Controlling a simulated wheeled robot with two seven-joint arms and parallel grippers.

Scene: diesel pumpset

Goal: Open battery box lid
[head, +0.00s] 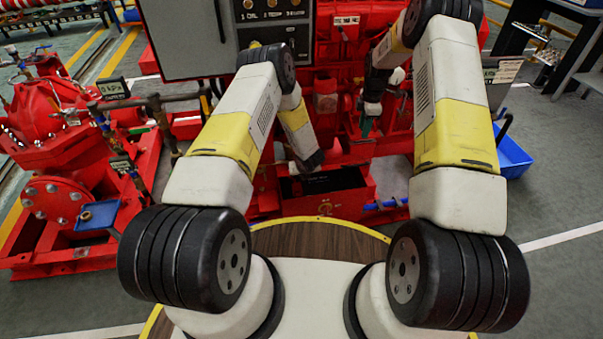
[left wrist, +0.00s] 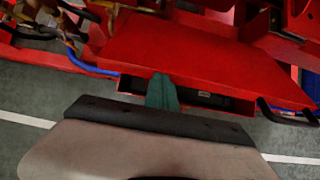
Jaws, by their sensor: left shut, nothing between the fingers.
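The battery box (head: 350,203) is a red box low at the front of the red pumpset, and its dark inside shows in the head view. In the left wrist view the flat red lid (left wrist: 205,50) stands clear of the box, with a dark gap below its edge. My left gripper (left wrist: 162,92) is shut and empty, its teal fingers at the lid's edge; whether they touch is unclear. In the head view its fingers are hidden behind the wrist. My right gripper (head: 367,125) hangs above and right of the box, apart from it; its jaw opening is too small to judge.
A grey control panel (head: 190,35) stands behind my left arm. A red pump (head: 60,140) is at the left. A blue bin (head: 512,155) sits on the floor at the right. A blue pipe (head: 385,204) runs beside the box.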

